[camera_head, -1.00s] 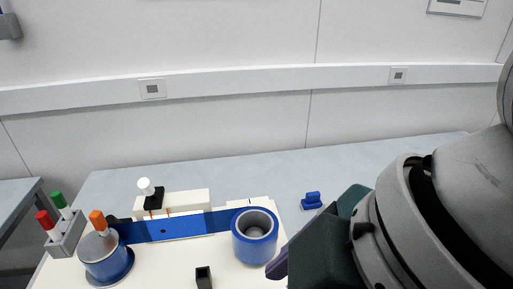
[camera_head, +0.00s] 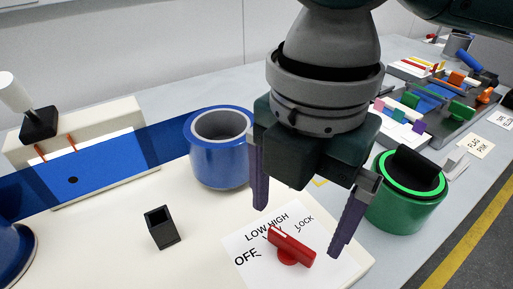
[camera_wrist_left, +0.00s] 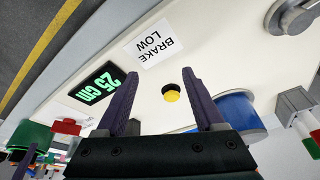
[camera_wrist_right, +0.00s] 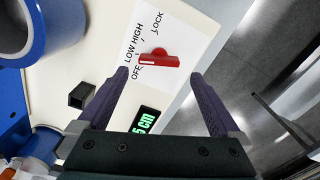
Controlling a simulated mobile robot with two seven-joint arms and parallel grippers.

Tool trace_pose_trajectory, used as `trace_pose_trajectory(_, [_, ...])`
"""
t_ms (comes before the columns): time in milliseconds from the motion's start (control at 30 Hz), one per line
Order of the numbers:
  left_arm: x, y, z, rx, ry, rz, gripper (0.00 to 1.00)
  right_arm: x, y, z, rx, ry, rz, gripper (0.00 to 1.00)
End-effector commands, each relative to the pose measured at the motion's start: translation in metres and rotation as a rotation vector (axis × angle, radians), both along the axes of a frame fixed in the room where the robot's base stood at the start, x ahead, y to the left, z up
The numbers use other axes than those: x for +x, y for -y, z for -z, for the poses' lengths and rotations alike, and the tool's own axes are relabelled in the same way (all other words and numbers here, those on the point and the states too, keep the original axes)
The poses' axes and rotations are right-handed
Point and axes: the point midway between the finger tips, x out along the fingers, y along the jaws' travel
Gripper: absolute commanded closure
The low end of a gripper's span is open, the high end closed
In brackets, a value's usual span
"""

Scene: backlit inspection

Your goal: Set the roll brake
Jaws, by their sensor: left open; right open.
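The red brake knob (camera_head: 291,246) sits on a white plate (camera_head: 245,272) marked OFF, LOW, HIGH and LOCK. It also shows in the right wrist view (camera_wrist_right: 158,60), with its white-marked end toward the OFF and LOW side; the exact mark is hard to tell. My right gripper (camera_head: 298,230) is open and empty, fingers on either side of the knob and apparently above it. A card (camera_wrist_left: 148,43) in the left wrist view reads BRAKE LOW. My left gripper (camera_wrist_left: 160,74) is open and empty, near a yellow button (camera_wrist_left: 171,95); it is outside the head view.
A blue roll (camera_head: 220,165) with a blue web stands behind the knob. A small black open box (camera_head: 162,229) is left of it. A green cylinder (camera_head: 402,208) stands close to the right finger. A display (camera_wrist_left: 97,87) reads 25 cm.

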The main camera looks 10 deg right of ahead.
Motion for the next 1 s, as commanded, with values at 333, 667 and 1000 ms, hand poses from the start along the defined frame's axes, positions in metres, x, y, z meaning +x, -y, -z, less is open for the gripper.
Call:
trace_pose_trajectory(333, [0.000, 0.000, 0.008, 0.000, -0.001, 0.001, 0.30, 0.000, 0.000, 0.049, 0.001, 0.001, -0.001, 0.00])
trace_pose_trajectory(667, [0.000, -0.003, 0.008, 0.010, -0.002, 0.006, 0.30, 0.000, 0.000, 0.051, 0.001, 0.002, -0.001, 0.02])
trace_pose_trajectory(1000, [-0.001, -0.003, 0.008, 0.012, -0.001, 0.007, 0.30, 0.000, 0.000, 0.051, 0.001, 0.002, 0.000, 0.41])
